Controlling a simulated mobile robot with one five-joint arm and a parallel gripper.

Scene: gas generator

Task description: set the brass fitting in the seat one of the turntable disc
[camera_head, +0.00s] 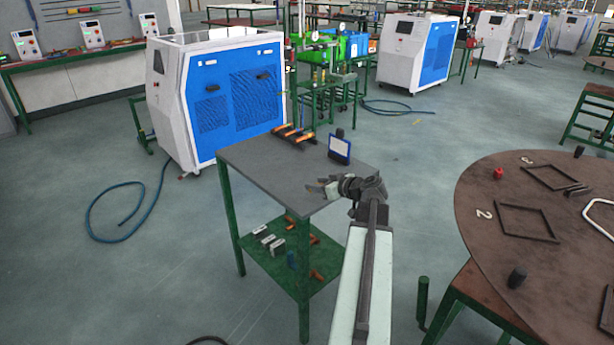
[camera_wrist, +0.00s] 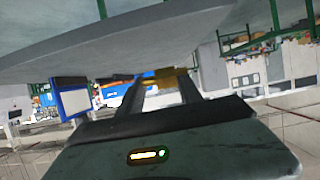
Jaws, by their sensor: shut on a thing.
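My gripper (camera_head: 320,187) is over the near right part of the small grey-topped table (camera_head: 262,172), its fingers pointing left. In the wrist view the two dark fingers reach forward to a small brass-coloured piece (camera_wrist: 173,77) at their tips, which I take as the brass fitting. The gripper is shut on it, and the fingers partly hide its shape. The round brown turntable disc (camera_head: 480,180) is at the right of the head view, well apart from the gripper. It bears square frames and the numerals 2 and 3. I cannot make out a numeral 1.
Orange-handled tools (camera_head: 294,133) and a blue-framed display (camera_head: 339,148) are on the table. Dark knobs (camera_head: 517,277) and a red piece (camera_head: 498,174) are on the disc. A blue-and-white machine (camera_head: 215,95) stands behind the table. Bare floor lies between table and disc.

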